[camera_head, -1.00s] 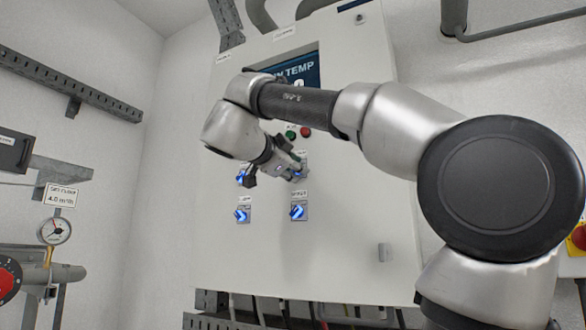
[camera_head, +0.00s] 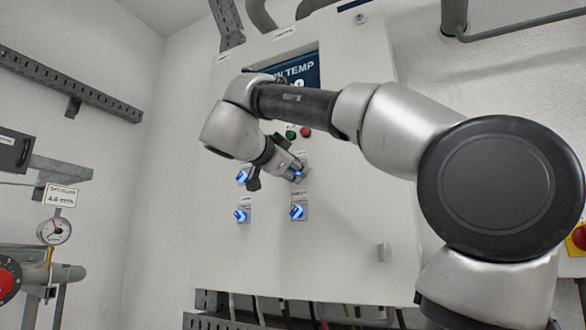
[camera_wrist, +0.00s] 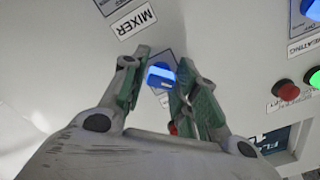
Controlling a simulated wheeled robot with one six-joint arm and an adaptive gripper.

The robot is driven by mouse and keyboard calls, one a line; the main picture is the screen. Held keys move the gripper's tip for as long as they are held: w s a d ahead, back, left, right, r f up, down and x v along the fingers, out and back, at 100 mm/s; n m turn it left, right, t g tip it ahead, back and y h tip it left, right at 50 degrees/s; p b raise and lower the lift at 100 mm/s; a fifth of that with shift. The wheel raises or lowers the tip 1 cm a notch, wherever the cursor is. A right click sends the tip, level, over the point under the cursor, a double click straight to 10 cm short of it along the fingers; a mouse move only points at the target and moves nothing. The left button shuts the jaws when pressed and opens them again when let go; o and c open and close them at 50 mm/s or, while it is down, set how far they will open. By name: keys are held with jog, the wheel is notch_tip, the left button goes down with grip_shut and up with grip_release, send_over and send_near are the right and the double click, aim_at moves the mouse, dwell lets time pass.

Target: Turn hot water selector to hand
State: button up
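A blue selector knob (camera_wrist: 160,75) on a grey plate sits on the white cabinet front, between the two fingers of my gripper (camera_wrist: 160,82) in the wrist view. The fingers are open. The right finger is close beside the knob, and a gap shows at the left finger; contact cannot be told. The knob's own label is hidden, so I cannot read its name. In the head view my gripper (camera_head: 297,172) is at the upper right selector and covers most of it.
Other blue selectors are at upper left (camera_head: 242,177), lower left (camera_head: 242,215) and lower right (camera_head: 298,211). MIXER (camera_wrist: 135,20) and HEATING (camera_wrist: 306,45) labels show nearby. A red button (camera_wrist: 286,90), a green button (camera_wrist: 315,79) and a display (camera_head: 300,72) are on the same cabinet.

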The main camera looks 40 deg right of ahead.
jog(key=shift+o, duration=0.9)
jog(key=v, duration=1.2)
jog(key=shift+w+r, duration=0.1)
jog(key=shift+r, duration=0.05)
